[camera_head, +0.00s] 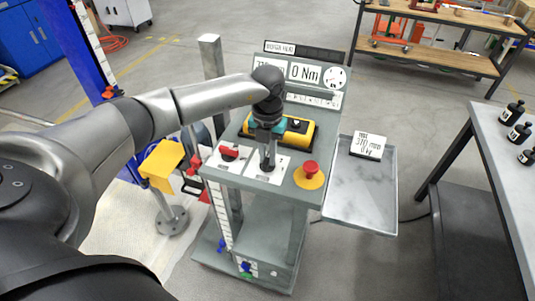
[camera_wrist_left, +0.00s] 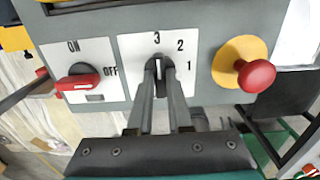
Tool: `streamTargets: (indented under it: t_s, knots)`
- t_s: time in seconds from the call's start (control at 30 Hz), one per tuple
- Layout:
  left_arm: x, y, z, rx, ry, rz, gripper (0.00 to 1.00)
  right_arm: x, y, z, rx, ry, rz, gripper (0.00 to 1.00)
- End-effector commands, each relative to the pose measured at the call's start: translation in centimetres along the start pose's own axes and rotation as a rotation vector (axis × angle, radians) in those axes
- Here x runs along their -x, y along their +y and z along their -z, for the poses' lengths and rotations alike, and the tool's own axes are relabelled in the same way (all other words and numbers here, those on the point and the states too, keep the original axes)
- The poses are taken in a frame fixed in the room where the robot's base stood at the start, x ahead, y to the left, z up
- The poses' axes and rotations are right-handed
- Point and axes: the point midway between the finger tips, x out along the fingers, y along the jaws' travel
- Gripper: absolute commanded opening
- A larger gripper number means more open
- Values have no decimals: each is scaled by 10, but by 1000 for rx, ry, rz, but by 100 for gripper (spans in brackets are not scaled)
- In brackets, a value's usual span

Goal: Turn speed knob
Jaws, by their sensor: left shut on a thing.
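The speed knob (camera_wrist_left: 160,70) is a small dark knob on a white plate marked 3, 2 and 1 in the left wrist view. My left gripper (camera_wrist_left: 157,68) is shut on it, with one finger on each side, below the number 3. The fingers hide much of the knob, so its exact pointing direction is hard to tell. In the head view my left gripper (camera_head: 267,165) reaches down from above onto the white speed plate (camera_head: 282,169) on the grey console. My right gripper is not in view.
A red rotary switch (camera_wrist_left: 77,83) marked ON and OFF sits left of the knob. A red mushroom button (camera_wrist_left: 257,76) on a yellow base sits right of it. A yellow device (camera_head: 296,131) lies behind the gripper. A grey tray (camera_head: 350,195) with a display card is at the console's right.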

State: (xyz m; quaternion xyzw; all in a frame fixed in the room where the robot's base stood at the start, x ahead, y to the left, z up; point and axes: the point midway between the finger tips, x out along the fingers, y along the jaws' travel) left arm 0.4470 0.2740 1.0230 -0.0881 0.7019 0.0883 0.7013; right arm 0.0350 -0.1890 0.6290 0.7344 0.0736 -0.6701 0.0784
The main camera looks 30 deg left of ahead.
Motion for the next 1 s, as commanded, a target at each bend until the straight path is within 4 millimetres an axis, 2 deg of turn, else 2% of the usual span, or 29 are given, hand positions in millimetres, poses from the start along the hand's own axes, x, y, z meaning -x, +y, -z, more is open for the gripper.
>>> streamTargets:
  t_s: [0.23,0.27,0.5,0.83,1.0]
  knots:
    - [1,0,-1,5,-4,2,0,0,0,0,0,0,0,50]
    - [1,0,-1,5,-4,2,20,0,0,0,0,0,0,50]
    - [1,0,-1,3,-2,1,47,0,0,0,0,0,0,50]
    - [4,0,-1,1,-2,1,48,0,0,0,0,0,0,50]
    - [29,0,-2,1,-7,2,48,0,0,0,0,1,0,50]
